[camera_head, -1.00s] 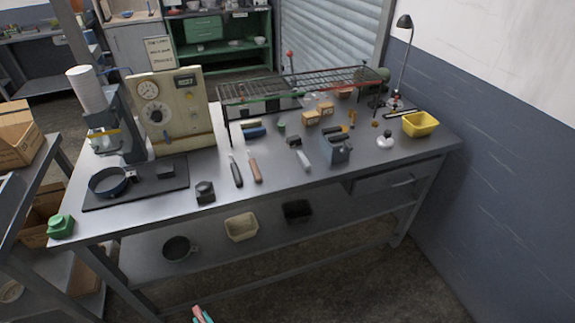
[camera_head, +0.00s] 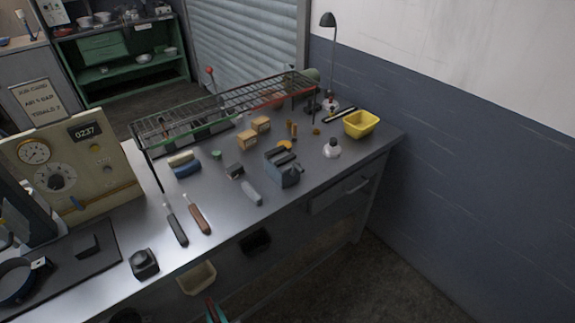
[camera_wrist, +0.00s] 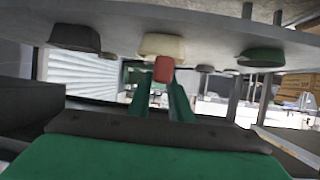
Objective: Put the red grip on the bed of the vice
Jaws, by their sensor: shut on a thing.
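The vice (camera_head: 283,170) is a blue-grey block-like tool with a slot between its jaws, standing near the front edge of the workbench, right of its middle. My gripper (camera_head: 214,313) is at the bottom edge of the head view, in front of the bench and lower in the picture than the vice. In the wrist view its two green fingers (camera_wrist: 161,88) are shut on the red grip (camera_wrist: 163,69), which shows as a small red block at the fingertips. The grip is apart from the vice. The vice cannot be made out in the wrist view.
A grey-handled tool (camera_head: 252,193) lies just left of the vice, and a small white-and-dark object (camera_head: 332,148) stands to its right. A wire rack (camera_head: 225,104) spans the back of the bench. A yellow bin (camera_head: 361,124) is at the right end.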

